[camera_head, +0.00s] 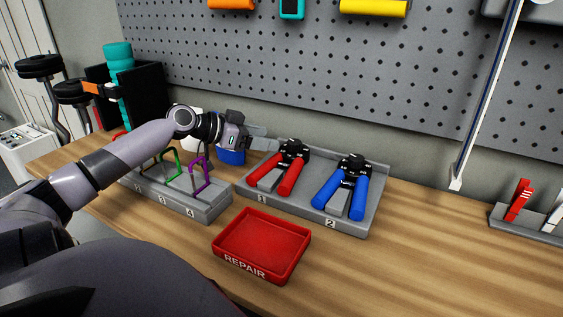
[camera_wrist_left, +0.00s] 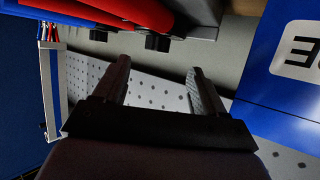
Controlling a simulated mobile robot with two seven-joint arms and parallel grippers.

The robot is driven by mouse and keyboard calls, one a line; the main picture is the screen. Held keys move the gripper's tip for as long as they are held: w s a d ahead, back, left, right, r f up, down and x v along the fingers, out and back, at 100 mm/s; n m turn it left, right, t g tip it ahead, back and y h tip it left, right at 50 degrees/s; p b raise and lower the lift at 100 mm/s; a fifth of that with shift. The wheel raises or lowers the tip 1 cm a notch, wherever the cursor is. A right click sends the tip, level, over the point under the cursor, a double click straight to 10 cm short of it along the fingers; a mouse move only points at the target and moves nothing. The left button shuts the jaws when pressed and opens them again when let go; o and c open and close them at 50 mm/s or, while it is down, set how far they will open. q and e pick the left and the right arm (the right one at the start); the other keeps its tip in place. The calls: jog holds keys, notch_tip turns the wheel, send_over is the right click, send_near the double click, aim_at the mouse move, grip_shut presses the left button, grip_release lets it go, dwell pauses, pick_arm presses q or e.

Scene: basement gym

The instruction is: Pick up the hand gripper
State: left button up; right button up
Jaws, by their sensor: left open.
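Two hand grippers lie in a grey tray (camera_head: 305,207): one with red handles (camera_head: 290,174) in slot 1, one with blue handles (camera_head: 357,197) in slot 2. Both have black heads pointing to the back. My left gripper (camera_head: 264,138) is open, just behind and left of the red one's head, apparently empty. In the left wrist view my left gripper (camera_wrist_left: 158,72) shows two spread fingers with nothing between them. Red handles (camera_wrist_left: 140,12) cross the top of that view, beyond the fingertips. My right gripper is not in view.
A red REPAIR tray (camera_head: 262,243) stands empty in front. A grey numbered rack (camera_head: 178,198) with coloured loops sits under my left arm. A blue-and-white object (camera_head: 231,157) is below the left gripper. The pegboard (camera_head: 300,75) rises behind. The bench's right front is clear.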

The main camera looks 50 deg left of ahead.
aim_at(294, 141)
pick_arm(q)
jog(key=shift+x, duration=0.8)
jog(key=shift+w+d+f+p, duration=0.1)
jog(key=shift+w+d+p, duration=0.25)
jog(key=shift+w, duration=0.35)
jog(key=shift+w+d+f+p, duration=0.1)
jog(key=shift+w+d+p, duration=0.1)
jog(key=shift+w+d, duration=0.35)
jog(key=shift+a+x, duration=0.2)
jog(key=shift+x, duration=0.95)
jog(key=shift+f, duration=0.1)
jog(key=c, duration=1.3)
